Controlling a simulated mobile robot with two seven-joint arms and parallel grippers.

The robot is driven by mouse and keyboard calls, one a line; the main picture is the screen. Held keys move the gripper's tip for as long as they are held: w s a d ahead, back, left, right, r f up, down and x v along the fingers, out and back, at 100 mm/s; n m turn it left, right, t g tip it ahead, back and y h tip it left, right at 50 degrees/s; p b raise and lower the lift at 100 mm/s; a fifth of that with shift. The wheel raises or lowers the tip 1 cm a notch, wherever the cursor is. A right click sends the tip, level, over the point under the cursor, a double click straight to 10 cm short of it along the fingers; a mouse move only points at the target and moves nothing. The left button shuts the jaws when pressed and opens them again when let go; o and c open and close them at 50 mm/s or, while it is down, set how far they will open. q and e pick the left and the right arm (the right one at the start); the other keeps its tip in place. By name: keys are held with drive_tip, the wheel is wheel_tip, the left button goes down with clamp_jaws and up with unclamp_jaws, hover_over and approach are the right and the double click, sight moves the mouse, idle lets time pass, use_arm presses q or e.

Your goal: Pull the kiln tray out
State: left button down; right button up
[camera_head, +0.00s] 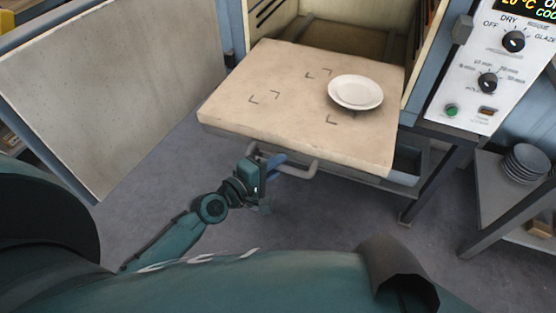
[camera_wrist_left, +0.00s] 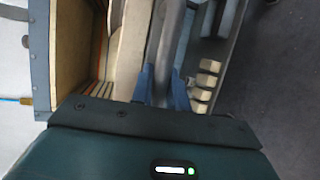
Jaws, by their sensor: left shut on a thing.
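The kiln tray (camera_head: 240,100) is a thick beige slab that sticks out of the open kiln (camera_head: 330,32) towards me. A white plate (camera_head: 355,91) lies on its right half, among dark corner marks. A grey bar handle (camera_head: 305,173) runs below the tray's front edge. My left gripper (camera_head: 268,165) is at the left part of this handle and is shut on it. In the left wrist view the blue fingers (camera_wrist_left: 162,88) sit on either side of the grey handle bar (camera_wrist_left: 168,50). My right gripper does not show.
The kiln door (camera_head: 110,85) stands open at the left. A control panel (camera_head: 490,70) with knobs is at the right. A side shelf at the far right holds a stack of grey plates (camera_head: 526,163). The floor (camera_head: 330,220) in front of the tray is clear.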

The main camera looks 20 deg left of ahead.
use_arm(q)
drive_tip(key=shift+s, duration=0.1)
idle(0.3)
drive_tip(key=c, duration=1.4)
unclamp_jaws()
drive_tip(key=shift+o, duration=0.2)
drive_tip(key=b+v, duration=0.2)
drive_tip(key=v, duration=1.1)
drive_tip(key=shift+a, duration=0.1)
